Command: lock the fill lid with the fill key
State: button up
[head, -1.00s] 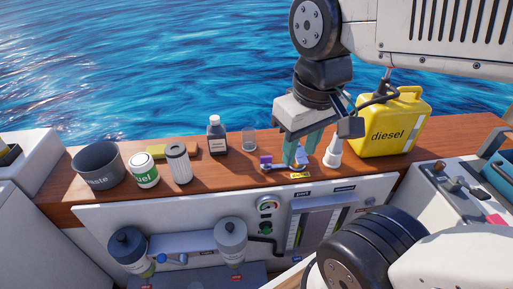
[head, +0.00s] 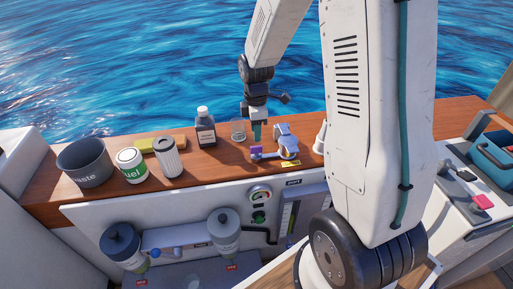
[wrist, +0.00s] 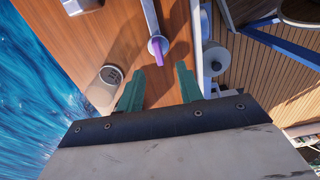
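A silver-blue fitting (head: 287,141), which looks like the fill lid, stands on the wooden counter behind a yellow label. A purple piece (head: 256,152), which looks like the fill key, is at the left end of a low bar beside it. In the wrist view the purple piece (wrist: 158,48) stands at the round end of a silver bar. My gripper (head: 257,132) points down just behind and above the purple piece. In the wrist view my gripper (wrist: 159,73) has its teal fingers apart with nothing between them, short of the purple piece. I cannot tell whether the lid is locked.
A clear jar (head: 238,131) stands close left of my gripper, with a dark bottle (head: 205,128) beyond it. A white cone (head: 320,138) stands right of the fitting, partly behind my arm. A filter, fuel can and waste pot (head: 84,164) stand farther left.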

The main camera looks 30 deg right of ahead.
aim_at(256, 146)
jog(key=shift+w+d+f, duration=0.1)
jog(key=shift+f, duration=0.45)
notch_tip(256, 146, down, 7)
jog(key=shift+f, duration=0.2)
grip_shut()
